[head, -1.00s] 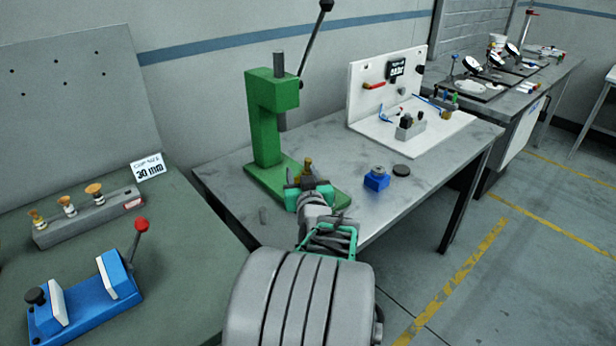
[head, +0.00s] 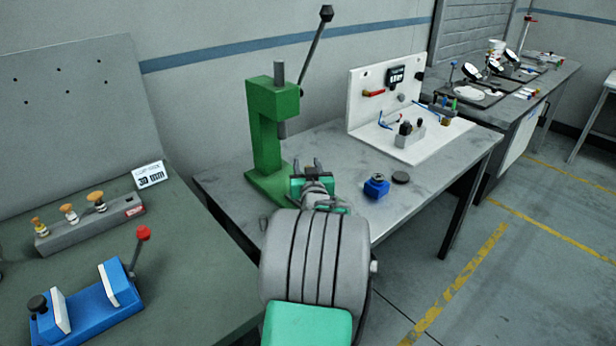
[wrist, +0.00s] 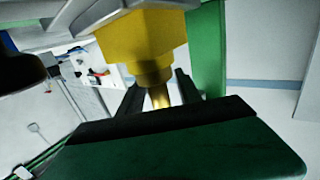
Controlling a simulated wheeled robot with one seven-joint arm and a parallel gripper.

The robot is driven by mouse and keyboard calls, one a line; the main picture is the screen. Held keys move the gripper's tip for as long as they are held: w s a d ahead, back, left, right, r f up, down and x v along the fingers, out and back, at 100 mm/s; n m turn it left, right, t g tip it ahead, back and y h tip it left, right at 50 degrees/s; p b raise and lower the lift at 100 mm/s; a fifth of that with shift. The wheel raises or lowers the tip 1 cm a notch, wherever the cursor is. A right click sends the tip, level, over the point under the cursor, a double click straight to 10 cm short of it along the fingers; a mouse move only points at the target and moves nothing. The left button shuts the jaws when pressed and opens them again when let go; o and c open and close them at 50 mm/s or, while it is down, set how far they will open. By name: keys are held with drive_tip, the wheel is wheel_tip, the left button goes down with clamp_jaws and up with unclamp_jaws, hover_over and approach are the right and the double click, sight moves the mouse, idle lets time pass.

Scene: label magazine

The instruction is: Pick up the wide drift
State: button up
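Several brass-headed pieces stand in a grey rack (head: 75,238) on the left bench. The rightmost piece (head: 97,199) has the widest head and looks like the wide drift. My gripper (head: 308,167) is at the green press (head: 263,125), far right of the rack. Its two dark fingers look apart. In the wrist view, a yellow stepped piece (wrist: 150,45) has its narrow stem between the fingers (wrist: 160,95). I cannot tell whether they touch it. This piece is hidden in the head view, and I cannot tell which piece it is.
A blue fixture (head: 85,305) with a red-knobbed lever stands in front of the rack. A white sign (head: 149,174) stands behind it. A blue block (head: 376,188) and a dark disc (head: 400,177) lie right of the press. A white tool board (head: 385,90) stands behind.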

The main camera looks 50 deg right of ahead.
clamp_jaws()
drive_tip(key=shift+r, duration=0.1)
idle(0.5)
